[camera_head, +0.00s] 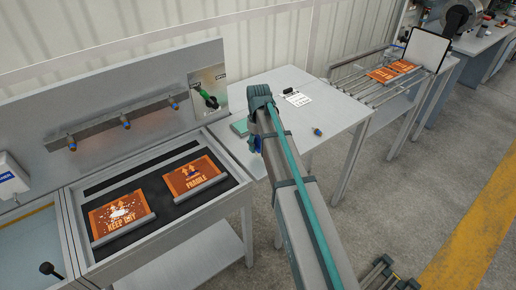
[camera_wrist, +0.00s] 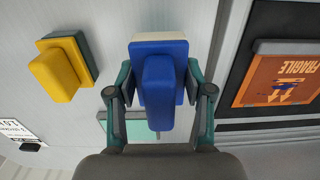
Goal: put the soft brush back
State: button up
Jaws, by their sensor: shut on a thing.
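My gripper (camera_wrist: 158,97) is shut on a blue brush (camera_wrist: 160,85) with a blocky handle and a pale cream base. The fingers press on its two sides in the wrist view. A bit of blue shows beside my arm over the grey table in the head view (camera_head: 257,144); the arm hides most of the gripper there. A yellow brush (camera_wrist: 58,75) with a dark base is on the table, apart from the gripper. It is small in the head view (camera_head: 317,132). A teal flat pad (camera_wrist: 140,130) lies partly behind the fingers. I cannot tell the held brush's height above the table.
A white label card (camera_head: 298,99) and a small black item (camera_head: 287,91) lie at the table's back. Left of the table, a tray (camera_head: 90,262) holds two orange printed panels (camera_head: 194,177). A rail (camera_head: 110,128) with knobs runs behind it. The table's right part is mostly clear.

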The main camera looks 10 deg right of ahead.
aim_at(258, 150)
jog(key=shift+w+f, duration=0.35)
jog(key=shift+w, duration=0.05)
jog(key=shift+f+p, duration=0.95)
jog(key=shift+f, duration=0.75)
jog(key=shift+f, duration=0.1)
jog(key=shift+f, duration=0.15)
jog(key=o, duration=1.1)
jog(key=shift+r, duration=0.2)
notch_tip(258, 150, up, 12)
jog(key=b, duration=0.3)
jog(key=shift+r+b, duration=0.1)
jog(key=shift+b, duration=0.2)
